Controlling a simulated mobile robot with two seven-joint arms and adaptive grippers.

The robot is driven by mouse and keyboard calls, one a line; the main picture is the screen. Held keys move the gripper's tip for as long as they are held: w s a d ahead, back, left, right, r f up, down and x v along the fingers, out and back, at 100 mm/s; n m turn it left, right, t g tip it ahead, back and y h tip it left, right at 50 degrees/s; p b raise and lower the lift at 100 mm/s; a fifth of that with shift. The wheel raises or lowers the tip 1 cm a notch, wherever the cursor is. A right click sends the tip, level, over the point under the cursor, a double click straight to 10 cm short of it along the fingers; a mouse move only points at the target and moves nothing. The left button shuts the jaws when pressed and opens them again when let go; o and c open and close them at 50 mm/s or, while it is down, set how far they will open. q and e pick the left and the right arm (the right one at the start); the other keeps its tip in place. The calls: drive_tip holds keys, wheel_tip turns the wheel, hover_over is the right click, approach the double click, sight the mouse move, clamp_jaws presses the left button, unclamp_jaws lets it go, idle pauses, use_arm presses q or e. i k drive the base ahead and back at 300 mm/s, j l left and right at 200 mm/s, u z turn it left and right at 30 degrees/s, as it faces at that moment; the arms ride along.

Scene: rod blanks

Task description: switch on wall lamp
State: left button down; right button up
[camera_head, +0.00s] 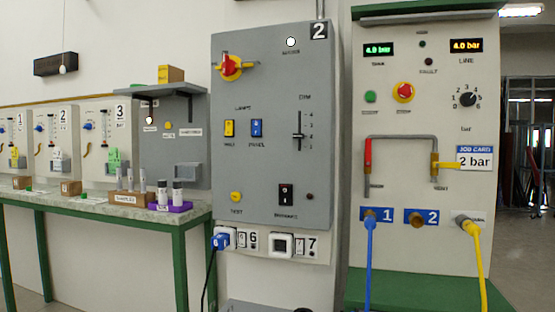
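A grey control cabinet (270,80) marked 2 stands upright at the centre. Under its "lamps" lettering sit a yellow rocker switch (229,128) and a blue rocker switch (257,128). The label under the yellow one seems to read "wall", the one under the blue one "panel". Whether either is on is too small to tell. A dark box (45,65) with a small pale round part hangs high on the left wall; I cannot tell if it is the wall lamp. Neither of my grippers is in view.
The cabinet also carries a red-yellow rotary switch (230,67), a dim slider (299,137), a black rocker (286,195) and a yellow test button (236,197). A pressure panel (400,210) stands right; a green-framed bench (110,208) with vials stands left.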

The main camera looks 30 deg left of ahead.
sight(229, 124)
drive_tip(key=u, duration=1.25)
